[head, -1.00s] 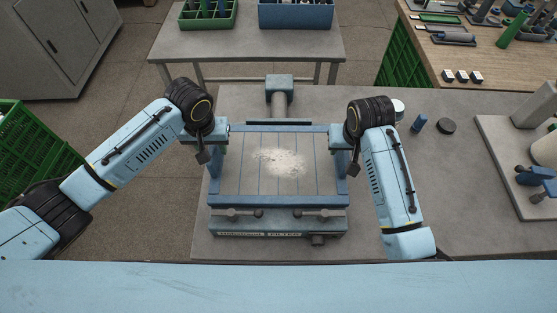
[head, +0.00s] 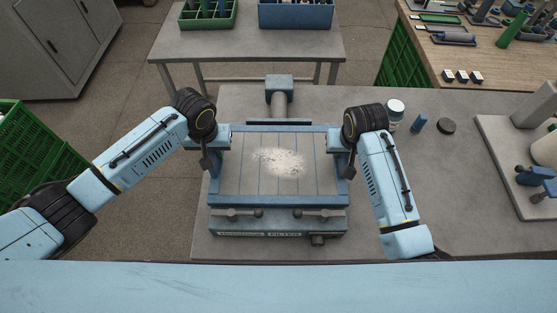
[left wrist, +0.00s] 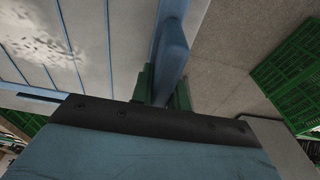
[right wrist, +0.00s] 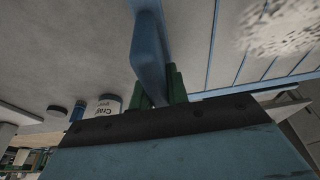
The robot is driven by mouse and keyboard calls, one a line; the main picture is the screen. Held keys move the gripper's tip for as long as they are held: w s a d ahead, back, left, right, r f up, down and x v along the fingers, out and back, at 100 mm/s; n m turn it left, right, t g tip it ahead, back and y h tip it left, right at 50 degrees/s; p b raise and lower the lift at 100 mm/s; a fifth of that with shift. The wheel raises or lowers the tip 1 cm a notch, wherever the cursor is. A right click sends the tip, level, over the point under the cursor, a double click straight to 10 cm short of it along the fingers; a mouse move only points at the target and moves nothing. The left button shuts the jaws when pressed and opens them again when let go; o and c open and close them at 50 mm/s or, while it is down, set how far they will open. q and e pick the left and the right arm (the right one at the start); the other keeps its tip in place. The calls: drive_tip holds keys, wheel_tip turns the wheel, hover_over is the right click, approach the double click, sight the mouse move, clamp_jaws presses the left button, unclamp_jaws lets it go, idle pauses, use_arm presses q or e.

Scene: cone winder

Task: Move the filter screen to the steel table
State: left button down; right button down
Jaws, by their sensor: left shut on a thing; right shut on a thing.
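The filter screen (head: 240,183) is a blue-framed grey panel with thin blue bars and a patch of pale fluff in its middle. In the head view it lies over the blue-grey filter housing (head: 275,228). My left gripper (head: 218,146) is shut on the screen's left side; the left wrist view shows green fingers (left wrist: 163,88) around a blue handle (left wrist: 172,55). My right gripper (head: 338,146) is shut on the right side; its green fingers (right wrist: 160,88) clasp another blue handle (right wrist: 148,50). Whether the screen still touches the housing, I cannot tell.
A grey table (head: 165,48) at the back carries a green crate (head: 208,14) and a blue bin (head: 296,14). A white jar (head: 396,108), blue cylinder (head: 419,123) and black puck (head: 446,126) stand right of the screen. A green crate (head: 35,150) is at the left.

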use_arm(q)
drive_tip(key=shift+r, duration=0.25)
use_arm(e)
drive_tip(key=shift+r, duration=0.2)
